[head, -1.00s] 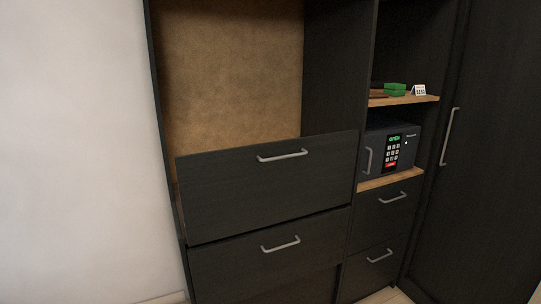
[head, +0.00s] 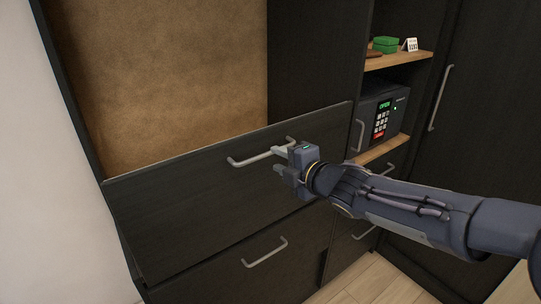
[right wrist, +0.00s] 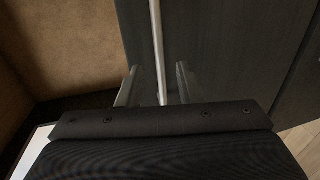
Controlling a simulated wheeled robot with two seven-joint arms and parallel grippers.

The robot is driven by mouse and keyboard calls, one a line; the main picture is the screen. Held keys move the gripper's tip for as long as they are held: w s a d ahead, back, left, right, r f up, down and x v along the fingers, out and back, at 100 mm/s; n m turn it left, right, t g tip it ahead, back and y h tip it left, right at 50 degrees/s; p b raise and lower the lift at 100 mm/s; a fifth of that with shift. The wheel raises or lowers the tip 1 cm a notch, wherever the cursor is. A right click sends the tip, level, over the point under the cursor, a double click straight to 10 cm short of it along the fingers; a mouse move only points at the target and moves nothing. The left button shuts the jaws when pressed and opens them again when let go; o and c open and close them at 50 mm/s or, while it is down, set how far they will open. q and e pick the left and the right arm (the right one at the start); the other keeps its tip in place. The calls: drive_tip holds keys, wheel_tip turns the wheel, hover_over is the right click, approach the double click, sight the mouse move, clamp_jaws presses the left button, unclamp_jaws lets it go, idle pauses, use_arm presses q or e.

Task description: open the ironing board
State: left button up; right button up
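No ironing board shows as such. The dark upper drawer front (head: 190,185) stands below the open brown-backed compartment, with a grey bar handle (head: 250,160) near its top edge. In the right wrist view the handle (right wrist: 158,45) runs between the two fingers (right wrist: 157,85), which stand apart with gaps on both sides. The gripper looks open and not closed on the bar. My left gripper is not in view.
A lower drawer with its own handle (head: 264,252) is beneath. To the right are a safe (head: 381,117), a shelf (head: 400,60) with a green box (head: 385,45) and a small white card (head: 410,45), and a tall door with a handle (head: 440,98). Bare floor (head: 365,285) shows at lower right.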

sight(268, 155)
drive_tip(key=x, duration=0.4)
drive_tip(key=shift+w+a, duration=0.15)
drive_tip(key=shift+w, duration=0.05)
drive_tip(key=shift+c, duration=0.3)
clamp_jaws()
